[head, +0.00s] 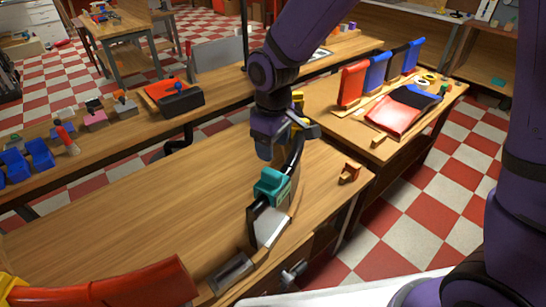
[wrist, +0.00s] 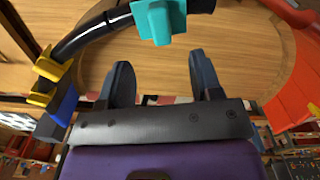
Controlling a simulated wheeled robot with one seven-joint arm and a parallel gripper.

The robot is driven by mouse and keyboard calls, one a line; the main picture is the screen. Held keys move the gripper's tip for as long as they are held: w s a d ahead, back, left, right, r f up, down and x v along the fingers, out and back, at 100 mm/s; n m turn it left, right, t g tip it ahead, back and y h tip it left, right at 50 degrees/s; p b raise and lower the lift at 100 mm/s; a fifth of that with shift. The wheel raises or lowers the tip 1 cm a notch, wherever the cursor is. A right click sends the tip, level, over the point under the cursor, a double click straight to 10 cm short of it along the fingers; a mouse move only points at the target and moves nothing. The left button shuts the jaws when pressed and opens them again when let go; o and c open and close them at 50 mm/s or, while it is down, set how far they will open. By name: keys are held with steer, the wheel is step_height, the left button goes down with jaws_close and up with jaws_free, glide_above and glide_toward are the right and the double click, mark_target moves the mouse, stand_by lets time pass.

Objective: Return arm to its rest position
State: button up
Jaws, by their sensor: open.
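My purple arm reaches down from the top of the head view over the wooden workbench (head: 140,215). My gripper (head: 284,137) hangs above the bench beside the black curved duct piece (head: 294,158). In the wrist view my gripper (wrist: 160,72) has its two dark fingers wide apart with nothing between them. A teal block (head: 272,186) sits on the assembly below my gripper; it also shows beyond the fingertips in the wrist view (wrist: 158,18). A yellow clip (wrist: 47,70) is on the black curved piece. The contact between gripper and assembly is hard to tell.
A red-orange curved part (head: 130,284) lies at the bench's front left. A small orange-brown wooden piece (head: 349,172) lies near the right edge. Another table (head: 330,105) behind holds red and blue panels. The middle left of the bench is clear.

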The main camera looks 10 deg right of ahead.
steer(key=shift+r, duration=0.6)
steer(key=s+d+r+m+t, duration=0.2)
steer(key=s+d+r+m, duration=0.2)
steer(key=d+r, duration=0.9)
steer(key=s+d+r+m+t, duration=0.3)
steer(key=s+d+r+m, duration=0.3)
steer(key=s+d, duration=0.5)
steer(key=s+r, duration=0.1)
steer(key=s, duration=0.2)
steer(key=shift+s+d+r, duration=0.2)
steer(key=shift+s+d, duration=0.05)
